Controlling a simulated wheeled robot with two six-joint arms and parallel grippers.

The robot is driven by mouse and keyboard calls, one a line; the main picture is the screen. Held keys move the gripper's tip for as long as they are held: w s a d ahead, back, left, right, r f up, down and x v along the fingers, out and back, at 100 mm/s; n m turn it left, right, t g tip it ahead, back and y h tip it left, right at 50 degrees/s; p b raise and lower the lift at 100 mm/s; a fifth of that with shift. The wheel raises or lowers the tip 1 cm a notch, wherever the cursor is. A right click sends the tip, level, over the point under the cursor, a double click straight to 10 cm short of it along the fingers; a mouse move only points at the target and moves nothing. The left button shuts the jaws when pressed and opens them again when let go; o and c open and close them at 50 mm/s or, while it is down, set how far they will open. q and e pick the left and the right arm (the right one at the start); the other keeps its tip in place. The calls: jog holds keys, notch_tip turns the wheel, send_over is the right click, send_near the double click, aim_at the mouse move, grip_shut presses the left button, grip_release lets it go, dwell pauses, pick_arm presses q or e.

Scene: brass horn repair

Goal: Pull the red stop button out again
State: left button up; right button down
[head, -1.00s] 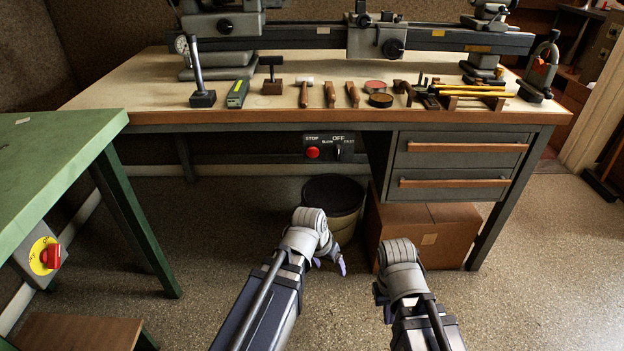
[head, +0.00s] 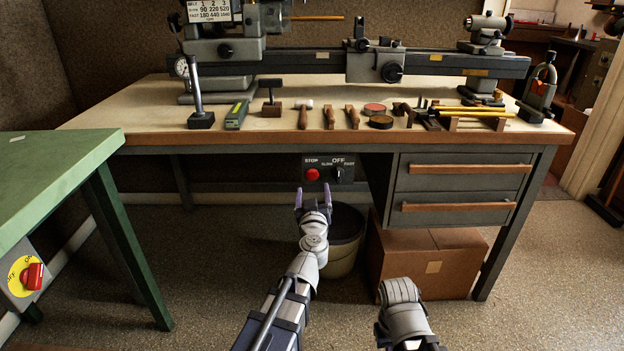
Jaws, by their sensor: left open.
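The red stop button (head: 312,174) sits on a dark control panel (head: 343,179) under the front edge of the workbench, below the word STOP. A rotary switch (head: 338,172) marked OFF, SLOW and FAST is to its right. My left gripper (head: 313,191) points up toward the panel, just below the button in the picture, with its two purple fingers apart and nothing between them. I cannot tell the exact gap in depth between fingertips and button. My right arm shows at the bottom, but its gripper fingers are not visible.
The workbench (head: 330,143) carries a lathe (head: 300,62) and several hand tools. A bin (head: 345,225) and a cardboard box (head: 425,260) stand beneath it. A green table (head: 60,165) with a red and yellow switch (head: 28,276) is at left. Drawers (head: 458,180) are right of the panel.

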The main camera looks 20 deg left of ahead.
aim_at(312, 175)
pick_arm(q)
jog(key=shift+x, duration=3.95)
jog(key=shift+s+a, duration=0.1)
jog(key=shift+a, duration=0.1)
jog(key=shift+c, duration=0.2)
grip_shut()
